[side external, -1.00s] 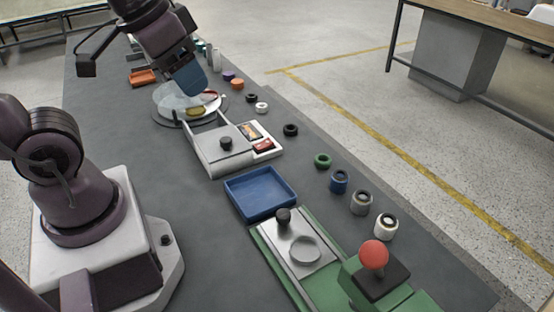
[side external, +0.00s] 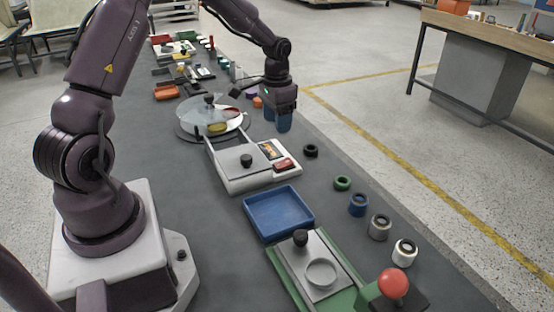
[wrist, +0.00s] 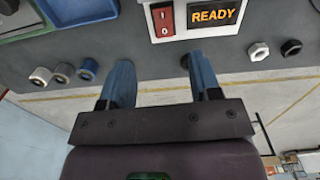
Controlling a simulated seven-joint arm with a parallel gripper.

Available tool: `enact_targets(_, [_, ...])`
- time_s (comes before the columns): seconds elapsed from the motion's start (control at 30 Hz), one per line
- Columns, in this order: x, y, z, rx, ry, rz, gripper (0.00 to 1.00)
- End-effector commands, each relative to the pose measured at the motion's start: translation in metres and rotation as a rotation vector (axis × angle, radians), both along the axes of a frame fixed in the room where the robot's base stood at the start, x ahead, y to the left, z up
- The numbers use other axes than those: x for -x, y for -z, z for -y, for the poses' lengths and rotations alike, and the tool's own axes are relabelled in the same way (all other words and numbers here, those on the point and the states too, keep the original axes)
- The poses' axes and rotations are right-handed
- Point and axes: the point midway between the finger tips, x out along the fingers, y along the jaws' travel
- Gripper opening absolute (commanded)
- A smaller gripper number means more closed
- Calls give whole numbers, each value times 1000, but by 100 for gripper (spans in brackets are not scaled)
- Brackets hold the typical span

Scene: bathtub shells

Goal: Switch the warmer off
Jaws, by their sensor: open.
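The warmer (side external: 232,170) is a flat white unit with a black knob on its plate. Its red rocker switch (side external: 285,163) and lit display (side external: 271,149) sit on its right end. In the wrist view the switch (wrist: 162,18), marked I and 0, is at the top, beside the display reading READY (wrist: 214,15) in orange. I cannot tell which side of the switch is pressed. My gripper (side external: 284,123) points down just beyond the display end of the warmer, apart from the switch. In the wrist view its blue fingers (wrist: 158,65) are spread, with nothing held between them.
A round turntable (side external: 185,132) stands behind the warmer, a blue tray (side external: 278,213) in front. A black ring (side external: 311,151), green ring (side external: 342,183) and several cylinders line the bench's right edge. A green press with a red ball knob (side external: 393,283) is nearest.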

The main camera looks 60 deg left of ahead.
Motion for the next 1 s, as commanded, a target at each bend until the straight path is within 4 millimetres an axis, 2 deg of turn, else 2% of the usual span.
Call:
enact_targets(0.17, [-1,11,-2,-9,31,4,57])
enact_targets(0.5, [0,80,-1,-7,30,2,57])
enact_targets(0.7, [-1,112,-2,-9,29,4,57])
enact_targets(0.83, [-1,123,-2,-11,30,5,57])
enact_targets(1.0, [-1,127,-2,-11,29,6,57])
